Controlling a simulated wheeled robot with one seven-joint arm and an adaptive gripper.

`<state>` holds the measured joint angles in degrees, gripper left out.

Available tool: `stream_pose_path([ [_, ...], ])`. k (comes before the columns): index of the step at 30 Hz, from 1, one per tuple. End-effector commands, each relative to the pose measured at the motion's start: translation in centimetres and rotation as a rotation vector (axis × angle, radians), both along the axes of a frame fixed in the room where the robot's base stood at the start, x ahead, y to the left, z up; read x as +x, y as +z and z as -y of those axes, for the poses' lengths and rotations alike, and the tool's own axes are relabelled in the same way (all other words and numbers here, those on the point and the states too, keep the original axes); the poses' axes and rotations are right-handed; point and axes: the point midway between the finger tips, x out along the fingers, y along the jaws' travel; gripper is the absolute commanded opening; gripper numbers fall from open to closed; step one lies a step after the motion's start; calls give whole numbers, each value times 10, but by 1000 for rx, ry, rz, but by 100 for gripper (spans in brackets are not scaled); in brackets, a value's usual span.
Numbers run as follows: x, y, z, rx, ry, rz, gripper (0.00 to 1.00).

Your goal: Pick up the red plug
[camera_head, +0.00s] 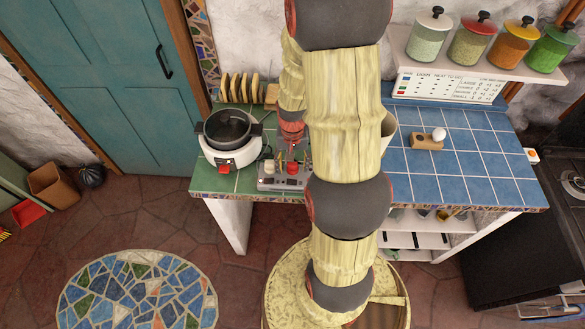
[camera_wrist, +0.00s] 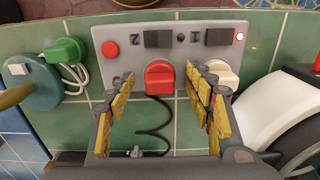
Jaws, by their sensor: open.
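The red plug (camera_wrist: 159,78) sits on a grey panel box (camera_wrist: 125,33) in the wrist view, with a dark coiled cord trailing from it. In the head view the red plug (camera_head: 292,168) shows at the box's top, on the green-tiled part of the counter. My gripper (camera_wrist: 160,80) is open, with one yellow-padded finger on each side of the red plug. The plug appears between the fingertips; I cannot tell whether they touch it. In the head view my gripper (camera_head: 291,140) is above the box, partly hidden by my arm.
A white plug (camera_wrist: 222,74) sits beside the red one, close to the right finger. A green plug (camera_wrist: 65,50) with a white cord is at the left. A white cooker (camera_head: 232,157) stands left of the box. A wooden block (camera_head: 427,142) is on the blue tiles.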

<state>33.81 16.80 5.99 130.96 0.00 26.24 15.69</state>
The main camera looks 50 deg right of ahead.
Motion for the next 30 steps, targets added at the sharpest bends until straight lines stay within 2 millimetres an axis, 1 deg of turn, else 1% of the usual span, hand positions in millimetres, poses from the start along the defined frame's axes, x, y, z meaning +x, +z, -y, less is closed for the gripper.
stream_pose_path([
  [2, 0, 0, 0, 0, 0, 0, 53],
  [27, 0, 0, 0, 0, 0, 0, 5],
  [30, 0, 0, 0, 0, 0, 0, 5],
])
